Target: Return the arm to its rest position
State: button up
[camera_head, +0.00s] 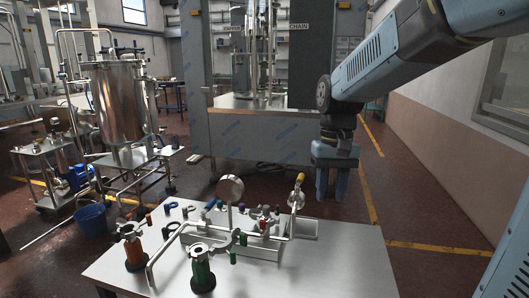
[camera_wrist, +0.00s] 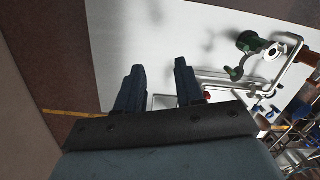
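My gripper (camera_head: 333,182) hangs pointing down beyond the back right edge of the metal worktable (camera_head: 345,262), clear of the parts on it. Its two blue fingers show a gap with nothing between them. In the wrist view my gripper (camera_wrist: 158,88) also has its fingers apart and empty, with the pale tabletop (camera_wrist: 150,35) behind them. My blue-grey arm reaches in from the upper right of the head view.
On the table stand a pipe frame with a round gauge (camera_head: 230,189), a green-bodied flanged part (camera_head: 202,270), an orange-bodied one (camera_head: 133,250) and a yellow-handled valve (camera_head: 299,180). A steel tank (camera_head: 118,102) and blue bucket (camera_head: 91,219) stand left.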

jog(key=s+d+r+t, duration=0.3)
jog(key=s+d+t, duration=0.4)
jog(key=s, duration=0.5)
jog(key=shift+d+m, duration=0.4)
jog(key=shift+d, duration=0.4)
jog(key=shift+s+r, duration=0.1)
dwell(0.6)
